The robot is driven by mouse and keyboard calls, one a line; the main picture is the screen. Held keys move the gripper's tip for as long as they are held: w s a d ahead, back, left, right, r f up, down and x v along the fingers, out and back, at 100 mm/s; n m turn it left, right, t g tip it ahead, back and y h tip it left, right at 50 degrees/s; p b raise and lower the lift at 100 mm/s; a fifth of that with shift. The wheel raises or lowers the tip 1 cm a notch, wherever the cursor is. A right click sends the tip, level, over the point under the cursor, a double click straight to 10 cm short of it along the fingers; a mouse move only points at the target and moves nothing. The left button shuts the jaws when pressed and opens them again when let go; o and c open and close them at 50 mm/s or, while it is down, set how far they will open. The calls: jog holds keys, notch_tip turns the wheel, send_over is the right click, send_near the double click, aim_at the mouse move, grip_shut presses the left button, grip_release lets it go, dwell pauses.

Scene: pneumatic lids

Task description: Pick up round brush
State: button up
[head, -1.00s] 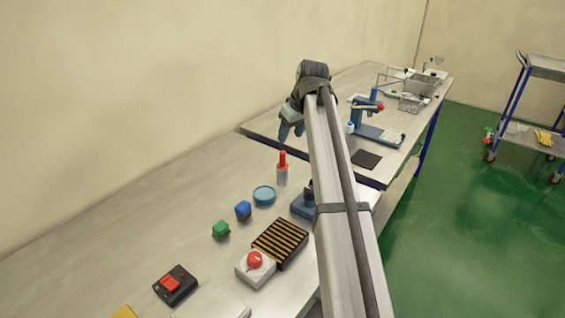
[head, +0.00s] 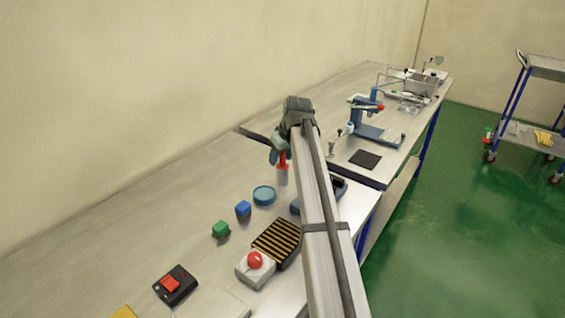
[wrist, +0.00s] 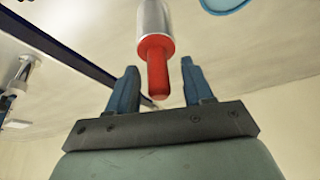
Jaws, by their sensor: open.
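The round brush (head: 282,175) stands upright on the near table, with a red handle on top and a pale grey cylindrical lower part. In the wrist view its red handle (wrist: 157,66) points toward my gripper and lies between the lines of the two fingers. My gripper (head: 278,155) is at the top of the brush in the head view and partly covers the handle. In the wrist view my gripper (wrist: 160,88) has its two blue fingers apart, one on each side of the handle's end. I cannot tell whether either finger touches it.
A striped black block (head: 277,243) and a red-button box (head: 255,268) are nearer. A blue press (head: 372,125) stands on the far table.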

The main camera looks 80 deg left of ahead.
jog(key=shift+c, duration=0.5)
grip_shut()
jog(key=shift+r, duration=0.6)
jog(key=r, duration=0.8)
jog(key=shift+w+r, duration=0.2)
jog(key=shift+w, duration=0.15)
jog(key=w+d+r, duration=0.2)
jog(key=w+d, duration=0.5)
jog(key=w, duration=0.5)
jog(key=shift+w+d, duration=0.15)
jog(key=shift+d, duration=0.15)
